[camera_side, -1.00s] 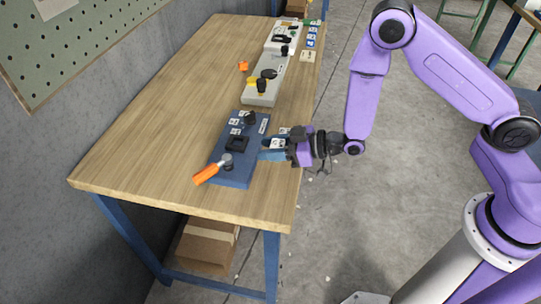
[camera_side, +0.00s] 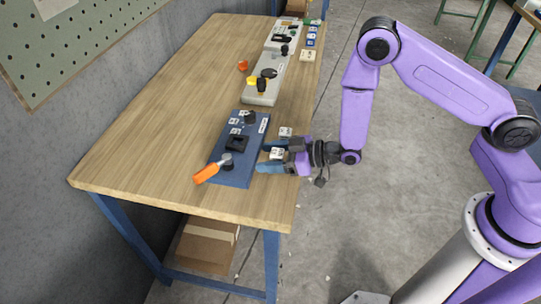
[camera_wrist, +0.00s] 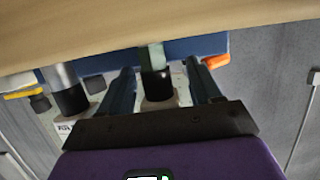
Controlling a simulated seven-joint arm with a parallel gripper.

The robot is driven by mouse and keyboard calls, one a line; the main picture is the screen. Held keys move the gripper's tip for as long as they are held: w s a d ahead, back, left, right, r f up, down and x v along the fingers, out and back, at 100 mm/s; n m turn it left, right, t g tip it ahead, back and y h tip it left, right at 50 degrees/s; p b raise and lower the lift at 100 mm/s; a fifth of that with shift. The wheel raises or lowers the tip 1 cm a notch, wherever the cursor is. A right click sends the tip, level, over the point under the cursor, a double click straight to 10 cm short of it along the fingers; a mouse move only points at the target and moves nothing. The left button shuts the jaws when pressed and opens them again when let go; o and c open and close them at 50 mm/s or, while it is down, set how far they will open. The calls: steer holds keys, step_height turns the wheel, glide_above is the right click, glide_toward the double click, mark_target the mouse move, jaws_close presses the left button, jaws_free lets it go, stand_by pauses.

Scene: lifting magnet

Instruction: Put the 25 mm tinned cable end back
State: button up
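The wrist view shows a post with a dull grey-green metal end (camera_wrist: 152,57) and a black sleeve, rising from a pale block, between the two fingers. A second post with a bright silver end (camera_wrist: 62,76) and black sleeve stands to its left on another labelled block. I cannot tell which is the 25 mm tinned end. My gripper (camera_side: 271,157) is open at the table's right edge, its fingers on either side of a white labelled block (camera_side: 277,153). In the wrist view, gaps show between the post and both fingers (camera_wrist: 162,75).
A blue panel (camera_side: 239,178) with black fittings and an orange handle (camera_side: 206,173) lies just left of my fingers. A second white block (camera_side: 286,131) stands just behind. Grey panels (camera_side: 262,95) with knobs lie farther back. The left part of the table (camera_side: 150,125) is clear.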

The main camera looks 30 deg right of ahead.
steer(key=shift+r, duration=0.1)
steer(key=shift+s+d+r, duration=0.1)
steer(key=shift+s+d, duration=0.05)
steer(key=s+d+r+n+g+h, duration=0.1)
steer(key=s+d+r+g+h, duration=0.2)
steer(key=s, duration=0.6)
steer(key=s+d+r+n+g+h, duration=0.1)
steer(key=s+d+r+g+h, duration=0.2)
steer(key=s+d+r, duration=0.5)
steer(key=s+d+r+n+g+h, duration=0.1)
steer(key=s+d+r+g+h, duration=0.3)
steer(key=s, duration=0.8)
step_height(320, 180, up, 3)
steer(key=shift+s+d+f+n, duration=0.15)
steer(key=shift+s+d+n, duration=0.15)
steer(key=shift+d, duration=0.8)
steer(key=shift+w, duration=0.1)
